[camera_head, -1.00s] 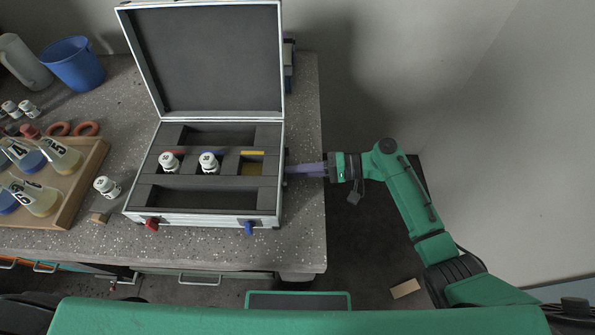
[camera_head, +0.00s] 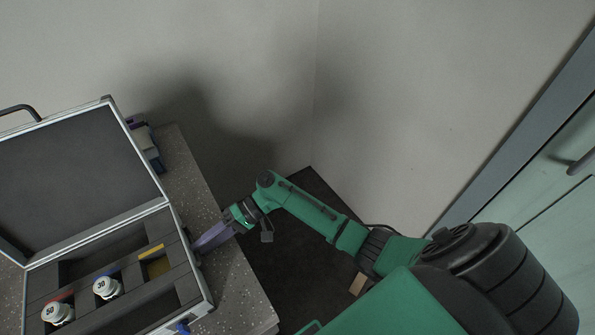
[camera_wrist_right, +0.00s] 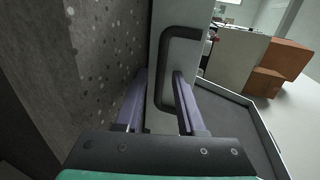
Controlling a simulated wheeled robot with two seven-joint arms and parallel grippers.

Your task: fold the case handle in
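The open silver-edged case (camera_head: 110,215) stands at the left in the head view, its dark-lined lid raised. In the right wrist view a dark U-shaped handle (camera_wrist_right: 167,72) stands out from a pale side of the case (camera_wrist_right: 156,70). My right gripper (camera_head: 198,246) is beside the case's right side in the head view. In the right wrist view its two purple fingers (camera_wrist_right: 160,76) are apart, one on each side of the handle's long bar. Contact with the bar cannot be told. My left gripper is in neither current view.
White-capped bottles (camera_head: 107,287) sit in the case's compartments. A second dark handle (camera_head: 20,109) shows on the lid's far edge. The speckled bench (camera_head: 238,285) ends just right of the case. Small boxes (camera_head: 146,143) stand behind the lid; a wall lies beyond.

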